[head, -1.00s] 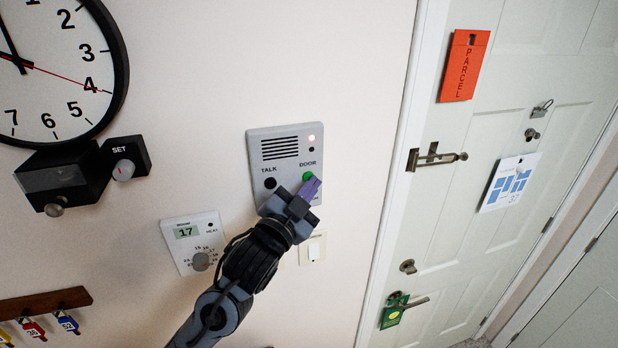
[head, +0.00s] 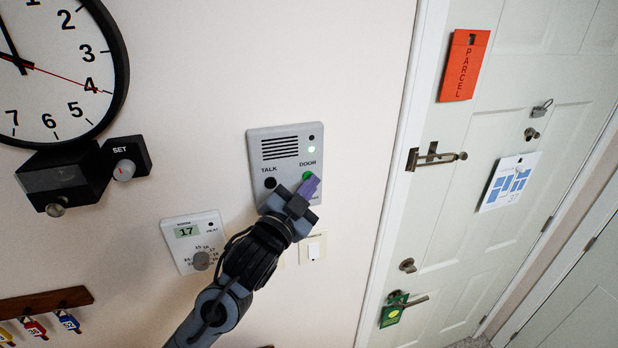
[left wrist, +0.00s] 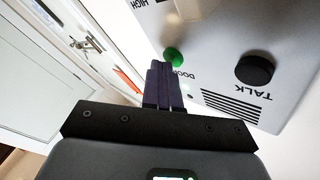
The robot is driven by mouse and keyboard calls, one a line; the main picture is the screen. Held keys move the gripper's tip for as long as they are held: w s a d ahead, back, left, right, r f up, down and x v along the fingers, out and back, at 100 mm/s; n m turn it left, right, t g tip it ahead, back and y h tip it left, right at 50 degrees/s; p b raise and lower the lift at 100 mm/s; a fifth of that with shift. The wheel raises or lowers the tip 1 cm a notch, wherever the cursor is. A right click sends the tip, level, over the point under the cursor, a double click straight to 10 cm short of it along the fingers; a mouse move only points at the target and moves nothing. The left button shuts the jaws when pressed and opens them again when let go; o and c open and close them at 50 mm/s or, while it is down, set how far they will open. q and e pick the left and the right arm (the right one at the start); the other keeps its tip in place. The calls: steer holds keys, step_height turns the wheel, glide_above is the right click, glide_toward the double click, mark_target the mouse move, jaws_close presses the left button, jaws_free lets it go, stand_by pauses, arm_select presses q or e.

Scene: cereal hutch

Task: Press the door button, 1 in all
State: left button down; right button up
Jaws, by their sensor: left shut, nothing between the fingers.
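The grey intercom panel (head: 286,150) is on the wall in the middle of the head view. Its green door button (head: 308,176) sits under the word DOOR, partly covered by my left gripper (head: 311,184). The green button also shows in the left wrist view (left wrist: 174,57), right beside the tips of my shut purple fingers (left wrist: 160,72). The left gripper is shut and empty; I cannot tell whether its tips touch the button. A green light (head: 311,149) glows on the panel, and the lamp above it is dark. My right gripper is not in view.
The black TALK button (head: 270,183) is left of the door button. A thermostat (head: 194,242) is below left, and a light switch (head: 314,249) is below. A clock (head: 60,70) hangs at upper left. The white door (head: 480,150) is at right.

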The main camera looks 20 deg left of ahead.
arm_select(q)
steer(key=shift+s+d, duration=0.45)
steer(key=shift+s, duration=0.1)
steer(key=shift+s+d+b, duration=1.2)
steer(key=shift+s+d, duration=0.4)
steer(key=shift+s, duration=0.3)
steer(key=shift+f, duration=0.1)
